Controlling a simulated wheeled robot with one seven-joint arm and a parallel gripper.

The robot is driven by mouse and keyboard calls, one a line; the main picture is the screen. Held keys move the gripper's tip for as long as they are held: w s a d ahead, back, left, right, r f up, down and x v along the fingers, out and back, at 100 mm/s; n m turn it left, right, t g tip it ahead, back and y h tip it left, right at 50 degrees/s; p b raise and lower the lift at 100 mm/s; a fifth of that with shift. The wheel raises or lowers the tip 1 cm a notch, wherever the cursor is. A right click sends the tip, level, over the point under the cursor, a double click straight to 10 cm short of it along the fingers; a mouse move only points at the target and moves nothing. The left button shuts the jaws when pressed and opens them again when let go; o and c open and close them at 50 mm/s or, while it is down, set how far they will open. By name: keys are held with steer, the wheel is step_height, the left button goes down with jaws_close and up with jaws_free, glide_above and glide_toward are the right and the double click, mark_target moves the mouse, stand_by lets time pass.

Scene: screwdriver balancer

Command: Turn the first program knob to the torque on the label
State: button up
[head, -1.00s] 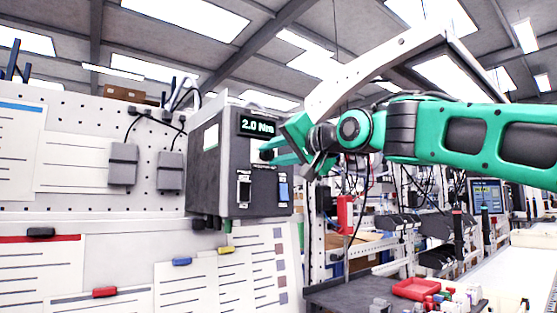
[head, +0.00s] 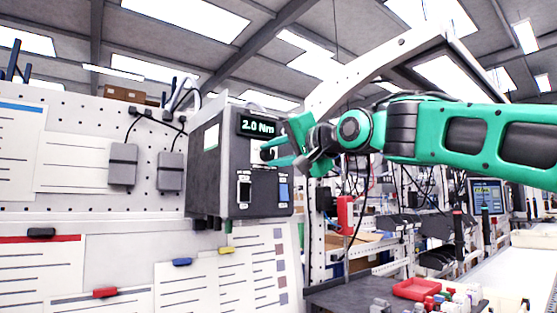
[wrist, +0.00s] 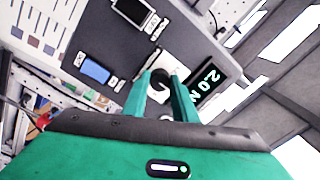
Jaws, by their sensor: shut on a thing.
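The grey controller box (head: 207,180) hangs on the white pegboard, and its green display (head: 257,127) reads 2.0 Nm. The display also shows, turned, in the wrist view (wrist: 206,84). My gripper (head: 268,153) reaches the box's front from the right, just below the display. In the wrist view its two green fingers (wrist: 163,90) are closed on the dark round program knob (wrist: 160,79). The fingers hide much of the knob in the head view. A pale label (head: 211,138) is on the box's left side; its text is too small to read.
Below the knob are a white-framed switch (head: 244,189) and a blue one (head: 284,191). Two grey boxes with cables, one of them a grey box (head: 123,164), hang to the left. A red tool (head: 345,215) hangs below my arm. Paper sheets cover the lower board.

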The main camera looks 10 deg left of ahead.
steer(key=o, duration=1)
steer(key=shift+w+d, duration=0.2)
steer(key=shift+w, duration=0.1)
steer(key=shift+o, duration=0.2)
steer(key=shift+s+a, duration=0.1)
steer(key=v, duration=1)
steer(key=shift+s+d, duration=0.2)
steer(key=shift+d, duration=0.15)
steer(key=shift+f, duration=0.1)
